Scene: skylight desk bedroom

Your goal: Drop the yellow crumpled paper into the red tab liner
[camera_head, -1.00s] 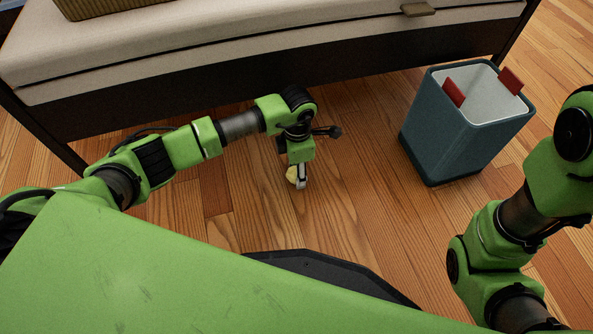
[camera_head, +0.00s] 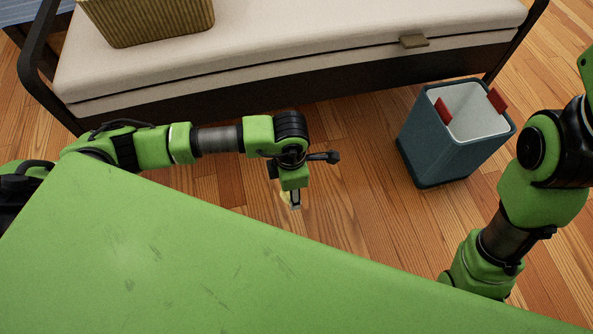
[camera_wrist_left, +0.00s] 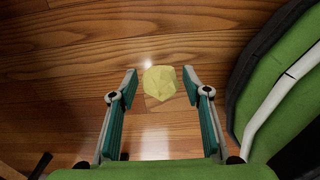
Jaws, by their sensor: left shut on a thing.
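The yellow crumpled paper (camera_wrist_left: 160,82) sits between the fingertips of my left gripper (camera_wrist_left: 160,84) in the left wrist view. My left gripper is shut on it. In the head view, the left gripper (camera_head: 294,200) points down over the wooden floor, and a small pale-yellow bit of the paper (camera_head: 285,197) shows beside the fingers. Its height above the floor is hard to tell. The white liner with red tabs (camera_head: 478,122) lines a dark blue-grey bin (camera_head: 437,150) to the right of the gripper. My right arm shows at the right; its gripper is out of view.
A cushioned bench (camera_head: 290,35) with a dark frame runs across the back, behind my left arm. A woven basket (camera_head: 150,22) stands on it. Open wooden floor (camera_head: 360,180) lies between the left gripper and the bin.

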